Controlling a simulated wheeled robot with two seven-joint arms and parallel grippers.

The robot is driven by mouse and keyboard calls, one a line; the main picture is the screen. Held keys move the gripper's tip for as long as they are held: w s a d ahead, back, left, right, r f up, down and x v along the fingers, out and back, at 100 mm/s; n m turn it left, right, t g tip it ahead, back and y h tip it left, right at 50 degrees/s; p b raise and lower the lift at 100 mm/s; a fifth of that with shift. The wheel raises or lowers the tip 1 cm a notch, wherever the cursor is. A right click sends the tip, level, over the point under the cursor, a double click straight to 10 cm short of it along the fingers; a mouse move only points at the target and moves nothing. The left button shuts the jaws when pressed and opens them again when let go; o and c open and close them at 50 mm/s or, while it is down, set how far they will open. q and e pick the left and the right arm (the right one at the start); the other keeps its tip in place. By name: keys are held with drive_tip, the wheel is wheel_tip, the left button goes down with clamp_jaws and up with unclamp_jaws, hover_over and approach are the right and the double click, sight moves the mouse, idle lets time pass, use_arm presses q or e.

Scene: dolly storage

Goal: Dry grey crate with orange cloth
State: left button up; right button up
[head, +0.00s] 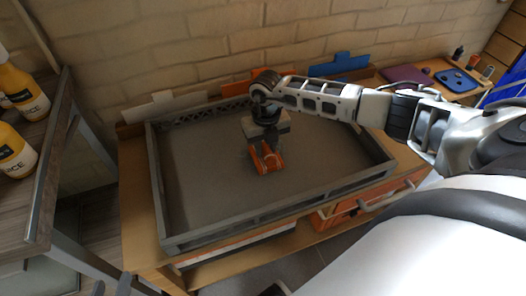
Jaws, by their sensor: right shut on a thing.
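The grey crate (162,207) is a wide, shallow tray with low walls, sitting on a wooden bench. My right gripper (266,152) reaches in from the right, over the middle of the crate. It is shut on the orange cloth (267,160), which is low at the crate's floor; the fingers partly hide it, and I cannot tell if it touches. My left gripper (112,287) shows only as two dark tips at the bottom left edge. They stand apart with nothing seen between them, outside the crate.
The wooden bench (133,188) has an orange drawer (345,217) at its front. A brick wall stands behind. Yellow bottles (14,146) stand on a shelf at the left. At the far right, a small table holds a blue board (457,81) and several small items.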

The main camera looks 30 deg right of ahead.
drive_tip(key=shift+s+d, duration=0.2)
drive_tip(key=shift+d, duration=0.55)
drive_tip(key=shift+s+d, duration=0.15)
drive_tip(key=shift+d, duration=0.55)
drive_tip(key=shift+s+d, duration=0.2)
drive_tip(key=shift+d, duration=0.55)
drive_tip(key=shift+a, duration=0.1)
drive_tip(key=shift+w+a, duration=0.3)
drive_tip(key=shift+a, duration=0.75)
drive_tip(key=shift+w+a, duration=0.25)
drive_tip(key=shift+a, duration=0.8)
drive_tip(key=shift+a, duration=0.1)
drive_tip(key=shift+w+a, duration=0.3)
drive_tip(key=shift+a, duration=0.8)
drive_tip(key=shift+w+a, duration=0.25)
drive_tip(key=shift+a, duration=0.8)
